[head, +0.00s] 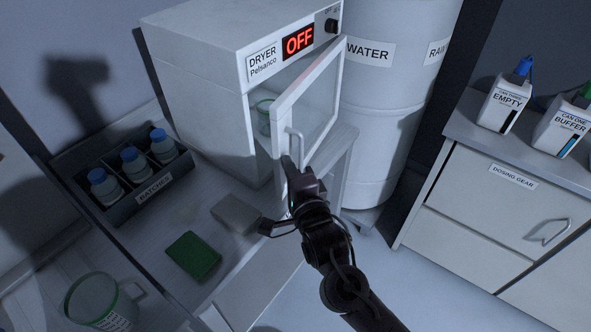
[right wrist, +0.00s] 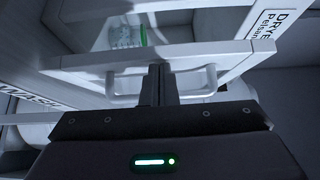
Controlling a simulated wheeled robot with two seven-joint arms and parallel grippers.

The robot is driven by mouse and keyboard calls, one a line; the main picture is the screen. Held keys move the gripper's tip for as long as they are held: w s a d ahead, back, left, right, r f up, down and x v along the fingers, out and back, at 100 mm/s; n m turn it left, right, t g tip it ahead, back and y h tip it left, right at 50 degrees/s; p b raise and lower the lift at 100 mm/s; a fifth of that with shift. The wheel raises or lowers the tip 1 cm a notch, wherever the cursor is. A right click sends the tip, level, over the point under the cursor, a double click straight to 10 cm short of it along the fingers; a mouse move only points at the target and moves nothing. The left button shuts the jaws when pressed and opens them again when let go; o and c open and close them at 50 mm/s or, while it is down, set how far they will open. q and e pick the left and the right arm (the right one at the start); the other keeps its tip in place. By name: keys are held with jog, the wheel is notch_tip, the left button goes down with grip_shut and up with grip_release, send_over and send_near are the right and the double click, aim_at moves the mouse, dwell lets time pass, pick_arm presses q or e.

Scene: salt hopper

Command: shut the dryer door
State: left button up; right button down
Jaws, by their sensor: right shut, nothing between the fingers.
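The white dryer (head: 205,65) stands at the back, its display reading OFF. Its windowed door (head: 281,112) is hinged on the right and stands partly open, its free edge swung out toward me. The door handle (head: 299,150) is a pale bar on the outer face. My right gripper (head: 290,165) is shut and empty, its fingertips at the lower part of the handle. In the right wrist view the shut fingers (right wrist: 158,82) point at the door between the handle's two ends. I cannot tell whether they touch it. My left gripper is out of view.
A green-rimmed glass (head: 263,112) sits inside the dryer. Capped bottles stand in a dark tray (head: 150,203) at left. A green block (head: 193,256), a grey block (head: 236,213) and a green-rimmed jug (head: 92,298) are on the bench. A water barrel (head: 385,110) stands right of the dryer.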

jog(key=w+a+b, duration=0.2)
jog(key=a, duration=0.4)
jog(key=shift+w+r, duration=0.3)
jog(key=shift+w, duration=0.1)
